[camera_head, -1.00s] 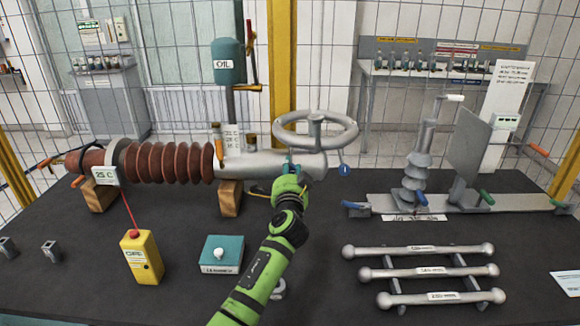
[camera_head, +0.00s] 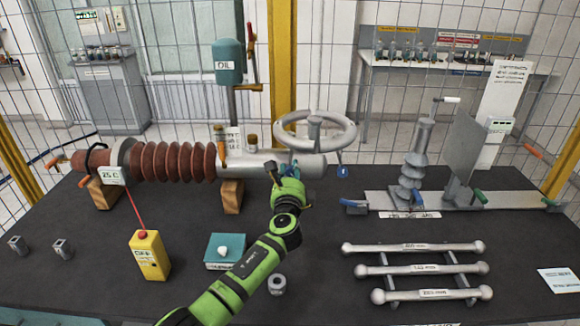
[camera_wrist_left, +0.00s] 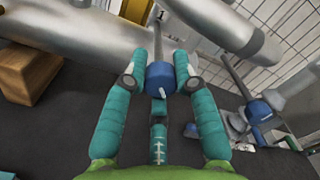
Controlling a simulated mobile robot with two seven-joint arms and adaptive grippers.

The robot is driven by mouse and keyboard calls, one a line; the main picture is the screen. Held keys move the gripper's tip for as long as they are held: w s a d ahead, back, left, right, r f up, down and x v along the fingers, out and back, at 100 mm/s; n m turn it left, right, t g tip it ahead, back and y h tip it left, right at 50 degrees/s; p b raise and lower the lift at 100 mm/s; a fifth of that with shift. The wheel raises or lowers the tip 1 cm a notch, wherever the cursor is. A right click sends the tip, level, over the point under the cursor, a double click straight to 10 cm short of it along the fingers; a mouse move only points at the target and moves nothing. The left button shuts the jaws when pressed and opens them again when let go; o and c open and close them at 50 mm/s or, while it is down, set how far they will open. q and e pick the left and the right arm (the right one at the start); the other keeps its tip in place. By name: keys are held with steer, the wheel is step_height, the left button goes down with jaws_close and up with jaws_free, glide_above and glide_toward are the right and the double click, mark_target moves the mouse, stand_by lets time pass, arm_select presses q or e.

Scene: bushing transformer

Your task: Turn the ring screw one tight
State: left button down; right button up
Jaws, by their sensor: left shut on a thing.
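In the head view my left gripper (camera_head: 289,170) is at the front of the cylinder (camera_head: 240,166), below the handwheel. There it hides the screw. A second blue head (camera_head: 343,171) hangs to the right of the gripper, and it also shows in the left wrist view (camera_wrist_left: 258,110). My right gripper is not in view.
A grey handwheel (camera_head: 316,131) stands just above the gripper. Wooden blocks (camera_head: 232,196) support the cylinder. A yellow box (camera_head: 149,255), teal box (camera_head: 225,251) and nut (camera_head: 277,285) are at the front left. Metal bars (camera_head: 414,248) lie at the right.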

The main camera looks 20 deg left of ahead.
arm_select(q)
steer(key=m+p, duration=0.1)
steer(key=m, duration=0.1)
steer(key=r+m+p, duration=0.1)
steer(key=m, duration=0.1)
steer(key=shift+w, duration=0.1)
steer(key=shift+f+m+p, duration=0.2)
steer(key=shift+m+p, duration=0.4)
steer(key=shift+m, duration=0.7)
steer(key=c, duration=1.1)
jaws_free()
steer(key=shift+o, duration=0.6)
steer(key=shift+w+f, duration=0.1)
steer(key=shift+f, duration=0.2)
steer(key=v, duration=1.2)
steer(key=shift+r, duration=0.2)
